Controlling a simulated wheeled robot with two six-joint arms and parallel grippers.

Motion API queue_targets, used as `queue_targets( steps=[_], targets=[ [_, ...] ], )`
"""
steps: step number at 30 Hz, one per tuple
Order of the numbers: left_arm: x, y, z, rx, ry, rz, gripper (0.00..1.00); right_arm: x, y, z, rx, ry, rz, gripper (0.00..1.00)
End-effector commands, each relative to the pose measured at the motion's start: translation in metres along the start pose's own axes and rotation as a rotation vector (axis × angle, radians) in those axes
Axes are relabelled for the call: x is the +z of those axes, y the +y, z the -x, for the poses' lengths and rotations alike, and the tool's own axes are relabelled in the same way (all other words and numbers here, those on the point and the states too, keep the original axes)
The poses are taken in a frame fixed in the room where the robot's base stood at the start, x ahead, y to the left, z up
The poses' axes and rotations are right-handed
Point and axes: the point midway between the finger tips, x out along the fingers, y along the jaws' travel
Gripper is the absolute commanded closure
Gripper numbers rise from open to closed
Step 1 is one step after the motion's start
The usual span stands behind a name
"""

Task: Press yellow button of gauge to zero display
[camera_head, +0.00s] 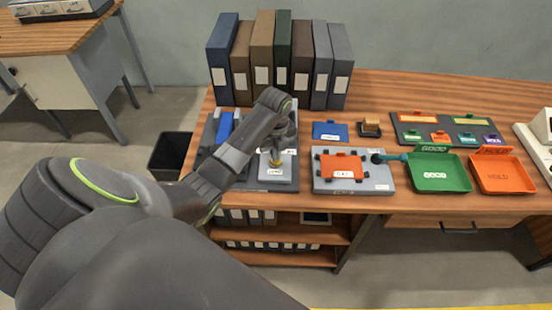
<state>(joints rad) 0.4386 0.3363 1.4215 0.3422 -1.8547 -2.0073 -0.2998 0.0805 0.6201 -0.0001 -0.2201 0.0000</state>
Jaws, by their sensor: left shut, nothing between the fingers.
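The gauge appears to be the small light-grey block (285,178) with a white label on its front, on the dark base left of centre on the desk. A small yellow spot, seemingly its yellow button (276,163), shows at the gripper's tip. My left gripper (277,154) points down over this block, fingers shut and empty. I cannot tell whether the fingertips touch the button. The arm and gripper hide part of the gauge, and I cannot read its display.
A row of binders (263,62) stands behind the gauge. To the right are a grey plate with an orange piece (341,167), a green tray (440,175) and an orange tray (503,178). A blue piece (330,131) lies behind. A black bin (168,155) stands on the floor at left.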

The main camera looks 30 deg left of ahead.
Motion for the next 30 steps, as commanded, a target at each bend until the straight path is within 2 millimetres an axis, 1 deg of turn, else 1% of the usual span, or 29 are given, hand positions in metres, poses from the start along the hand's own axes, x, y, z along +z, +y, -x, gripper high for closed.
queue_targets(
  steps=[30],
  targets=[
    [-0.0006, 0.0004, -0.0029, 0.001, 0.002, 0.0, 1.0, -0.0007, -0.0008, 0.0073, -0.002, 0.0, -0.001, 0.64]
  ],
)
